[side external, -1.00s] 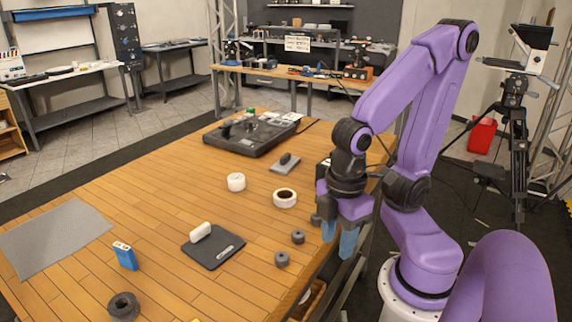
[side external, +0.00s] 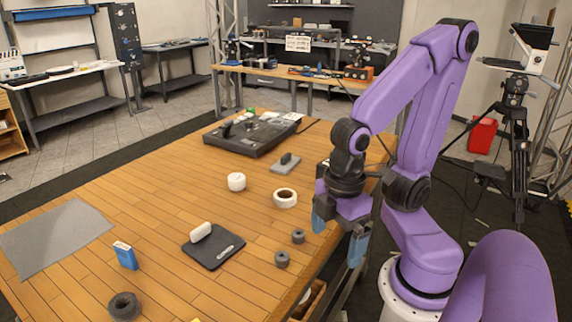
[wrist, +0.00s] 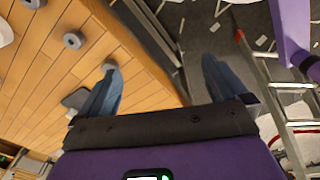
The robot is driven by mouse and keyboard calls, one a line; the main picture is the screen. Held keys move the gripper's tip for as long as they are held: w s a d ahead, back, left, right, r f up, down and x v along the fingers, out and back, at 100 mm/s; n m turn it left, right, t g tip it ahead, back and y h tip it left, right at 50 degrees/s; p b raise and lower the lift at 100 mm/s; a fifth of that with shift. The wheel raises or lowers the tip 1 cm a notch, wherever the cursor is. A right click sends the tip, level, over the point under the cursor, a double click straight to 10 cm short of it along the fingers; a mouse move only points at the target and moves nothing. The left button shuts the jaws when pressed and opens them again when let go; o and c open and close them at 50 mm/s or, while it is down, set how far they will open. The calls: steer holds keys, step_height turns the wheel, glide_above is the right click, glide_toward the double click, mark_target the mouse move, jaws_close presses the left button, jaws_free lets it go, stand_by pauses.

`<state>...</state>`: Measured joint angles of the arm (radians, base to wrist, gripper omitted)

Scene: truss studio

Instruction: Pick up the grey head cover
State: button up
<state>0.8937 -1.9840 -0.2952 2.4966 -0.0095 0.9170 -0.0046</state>
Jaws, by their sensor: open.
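Small dark grey round pieces lie near the table's right edge: one grey piece (side external: 298,236), a second grey piece (side external: 282,259), and a third grey piece (wrist: 109,65) partly behind a fingertip in the wrist view. Which of them is the grey head cover, I cannot tell. My gripper (side external: 338,232) has its blue fingers wide apart and empty, pointing down at the table's right edge. In the wrist view, my gripper (wrist: 158,75) has its left finger over the wood by the third piece and its right finger beyond the edge.
A dark pad (side external: 228,252) with a white block, a white tape roll (side external: 285,198), a white roll (side external: 236,182), a blue box (side external: 125,256) and a dark ring (side external: 124,306) lie on the table (side external: 165,205). A grey handled piece (side external: 286,164) lies behind.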

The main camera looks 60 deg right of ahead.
steer(key=w+d+f+n+t+h, duration=0.1)
steer(key=w+d+h, duration=0.25)
steer(key=w, duration=0.75)
steer(key=n+h, duration=0.5)
steer(key=h, duration=0.5)
glide_toward(283, 157)
steer(key=a, duration=0.3)
steer(key=s+a+r, duration=0.1)
steer(key=a, duration=0.1)
steer(key=shift+s+a, duration=0.1)
steer(key=shift+d+f, duration=0.1)
steer(key=shift+d, duration=0.25)
steer(key=x, duration=1.1)
steer(key=shift+d, duration=0.3)
steer(key=shift+w+r+x, duration=0.15)
steer(key=shift+r+x, duration=0.05)
steer(key=shift+x, duration=1.25)
steer(key=shift+w+r+x, duration=0.15)
steer(key=shift+x, duration=1.25)
steer(key=shift+d, duration=0.15)
steer(key=c, duration=1.1)
